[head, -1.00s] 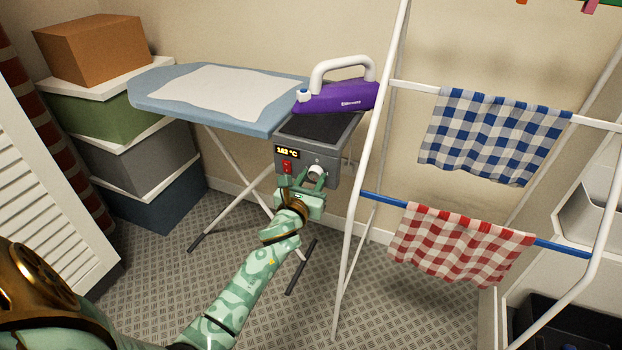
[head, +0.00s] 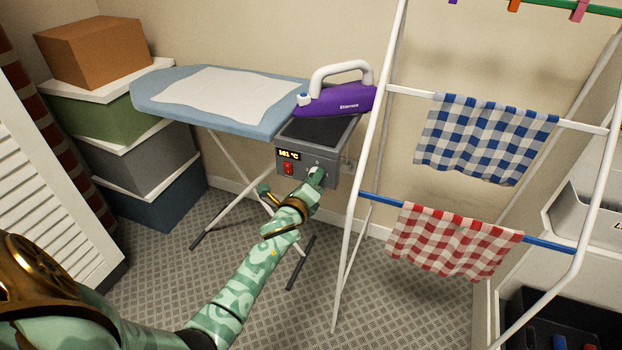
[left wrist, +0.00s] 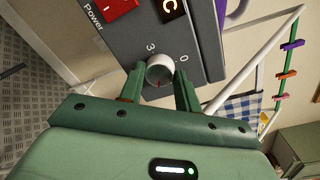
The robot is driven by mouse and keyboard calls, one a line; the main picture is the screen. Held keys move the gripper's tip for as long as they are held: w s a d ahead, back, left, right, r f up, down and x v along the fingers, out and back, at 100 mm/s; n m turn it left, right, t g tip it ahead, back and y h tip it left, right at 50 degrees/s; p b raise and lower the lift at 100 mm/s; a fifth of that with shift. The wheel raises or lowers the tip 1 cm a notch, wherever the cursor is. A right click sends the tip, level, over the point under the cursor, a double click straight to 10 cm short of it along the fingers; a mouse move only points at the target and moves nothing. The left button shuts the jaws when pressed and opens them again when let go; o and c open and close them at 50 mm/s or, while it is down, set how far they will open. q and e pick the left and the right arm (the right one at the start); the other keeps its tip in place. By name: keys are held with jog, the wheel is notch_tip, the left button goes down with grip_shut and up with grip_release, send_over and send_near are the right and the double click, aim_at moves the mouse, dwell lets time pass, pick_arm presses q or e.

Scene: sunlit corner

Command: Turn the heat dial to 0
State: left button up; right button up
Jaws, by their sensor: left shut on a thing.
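The grey iron station (head: 325,160) hangs at the right end of the ironing board. Its lit display (head: 289,155) reads about 161 °C. The pale round heat dial (left wrist: 160,69) is on its front, with a "3" and a "0" printed beside it in the left wrist view. A small red mark shows at the dial's lower edge, away from both numbers. My left gripper (left wrist: 159,88) is shut on the dial, one finger on each side; in the head view the gripper (head: 317,178) mostly hides the dial. My right gripper is not in view.
A red power switch (head: 288,168) sits left of the dial. A purple iron (head: 335,100) rests on top of the station. A white drying rack (head: 366,150) with checked cloths stands close on the right. Stacked boxes (head: 150,160) are at the left.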

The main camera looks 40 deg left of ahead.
pick_arm(q)
jog(key=shift+s+a+f+n+t+h+p, duration=0.2)
jog(key=shift+n+p, duration=0.75)
jog(key=shift+n, duration=2.7)
jog(key=shift+w+d+n+t+h+p, duration=0.25)
jog(key=shift+n+p, duration=0.7)
jog(key=shift+n, duration=2.65)
jog(key=shift+s+a+f+n+g+h+p, duration=0.2)
jog(key=shift+n+p, duration=0.75)
jog(key=shift+n, duration=2.7)
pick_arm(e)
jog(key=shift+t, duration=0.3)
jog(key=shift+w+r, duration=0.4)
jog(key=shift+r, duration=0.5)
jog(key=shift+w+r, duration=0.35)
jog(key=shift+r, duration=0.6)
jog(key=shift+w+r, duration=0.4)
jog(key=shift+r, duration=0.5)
pick_arm(q)
jog(key=shift+r+n+t, duration=0.1)
jog(key=shift+n+t, duration=0.15)
jog(key=shift+n, duration=0.05)
jog(key=o, duration=1)
jog(key=shift+r, duration=0.1)
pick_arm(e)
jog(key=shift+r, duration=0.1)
